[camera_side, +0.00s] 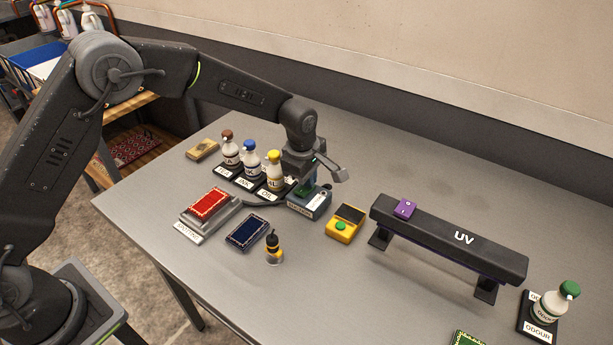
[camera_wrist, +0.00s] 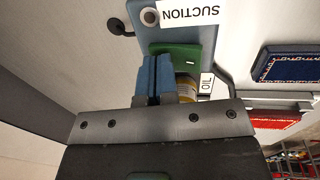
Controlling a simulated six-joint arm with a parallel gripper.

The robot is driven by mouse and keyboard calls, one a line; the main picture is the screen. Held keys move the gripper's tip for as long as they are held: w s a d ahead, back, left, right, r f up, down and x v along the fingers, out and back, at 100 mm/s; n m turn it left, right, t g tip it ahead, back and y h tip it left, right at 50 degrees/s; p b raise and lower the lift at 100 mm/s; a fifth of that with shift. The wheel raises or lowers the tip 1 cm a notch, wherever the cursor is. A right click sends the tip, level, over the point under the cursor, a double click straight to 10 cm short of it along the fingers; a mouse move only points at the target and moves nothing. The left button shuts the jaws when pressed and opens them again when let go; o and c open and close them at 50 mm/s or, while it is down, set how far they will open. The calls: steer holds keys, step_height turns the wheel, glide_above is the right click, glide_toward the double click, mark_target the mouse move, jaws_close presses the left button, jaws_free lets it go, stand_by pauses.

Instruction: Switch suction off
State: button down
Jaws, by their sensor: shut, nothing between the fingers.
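The suction unit is a blue-grey box with a white SUCTION label; it stands near the middle of the table in the side view (camera_side: 313,208) and at the top of the wrist view (camera_wrist: 190,32). A green switch piece (camera_wrist: 185,60) shows at its end nearest my fingers. My gripper (camera_side: 309,184) is over the far part of the unit, pointing down. In the wrist view my blue fingertips (camera_wrist: 153,64) are together and empty, right beside or over the green piece; I cannot tell whether they touch. My gripper partly hides the switch in the side view.
Bottles with brown, blue and yellow (camera_side: 274,172) caps stand close left of the unit. A yellow device (camera_side: 345,224) with a green button is to the right, then the long UV lamp (camera_side: 460,240). Red and blue rug samples lie in front. The back right table is clear.

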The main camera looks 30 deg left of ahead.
steer(key=shift+s+f, duration=0.2)
steer(key=shift+s+r, duration=0.25)
steer(key=shift+s, duration=0.45)
step_height(320, 180, up, 14)
steer(key=s, duration=0.2)
stand_by(0.4)
